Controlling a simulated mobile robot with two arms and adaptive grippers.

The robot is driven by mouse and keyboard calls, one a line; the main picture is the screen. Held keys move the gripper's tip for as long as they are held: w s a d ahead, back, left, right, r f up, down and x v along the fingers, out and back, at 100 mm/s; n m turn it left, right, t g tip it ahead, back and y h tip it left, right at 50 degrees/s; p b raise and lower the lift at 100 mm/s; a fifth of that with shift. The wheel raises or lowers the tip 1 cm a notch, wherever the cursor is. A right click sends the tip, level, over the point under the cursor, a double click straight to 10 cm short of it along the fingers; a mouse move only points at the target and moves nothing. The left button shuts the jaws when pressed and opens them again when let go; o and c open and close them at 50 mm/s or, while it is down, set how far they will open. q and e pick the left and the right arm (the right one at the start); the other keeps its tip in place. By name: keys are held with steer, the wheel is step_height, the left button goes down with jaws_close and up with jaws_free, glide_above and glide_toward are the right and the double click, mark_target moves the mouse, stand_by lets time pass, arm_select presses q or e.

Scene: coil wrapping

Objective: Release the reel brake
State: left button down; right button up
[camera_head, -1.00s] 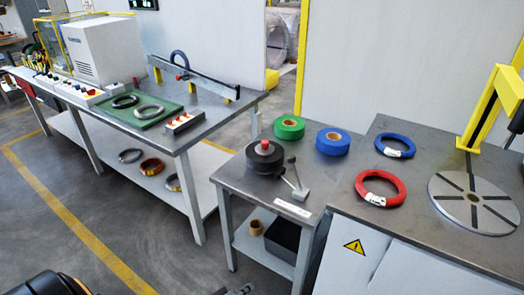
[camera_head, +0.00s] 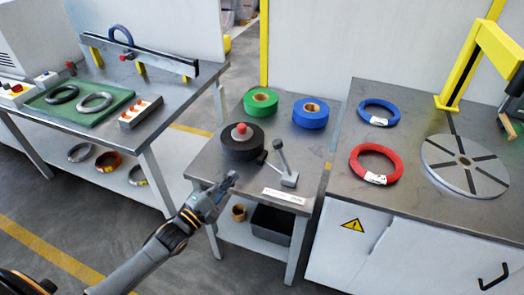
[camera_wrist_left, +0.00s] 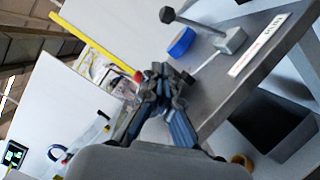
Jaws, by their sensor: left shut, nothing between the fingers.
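The black reel (camera_head: 242,143) with a red knob on top sits on the small grey table (camera_head: 222,172). The brake lever (camera_head: 281,155), a grey rod with a dark ball end on a grey block (camera_head: 285,178), stands tilted just right of the reel. A small dark pad (camera_head: 262,157) lies between block and reel. My left gripper (camera_head: 232,178) is shut and empty, at the table's front left edge, below the reel and apart from the lever. In the left wrist view the lever (camera_wrist_left: 190,22) shows beyond the gripper (camera_wrist_left: 160,75). My right gripper is not in view.
A green roll (camera_head: 261,101) and a blue roll (camera_head: 310,113) stand behind the reel. A white label strip (camera_head: 285,196) lies in front of the lever. The right bench holds a red coil (camera_head: 376,164), a blue coil (camera_head: 379,112) and a slotted disc (camera_head: 464,166).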

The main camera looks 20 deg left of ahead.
mark_target(284, 158)
arm_select(q)
steer(key=d+p+x, duration=0.2)
steer(key=x, duration=1.1)
steer(key=shift+s+r, duration=0.3)
steer(key=shift+s, duration=0.15)
steer(key=shift+d, duration=0.1)
steer(key=shift+r, duration=0.1)
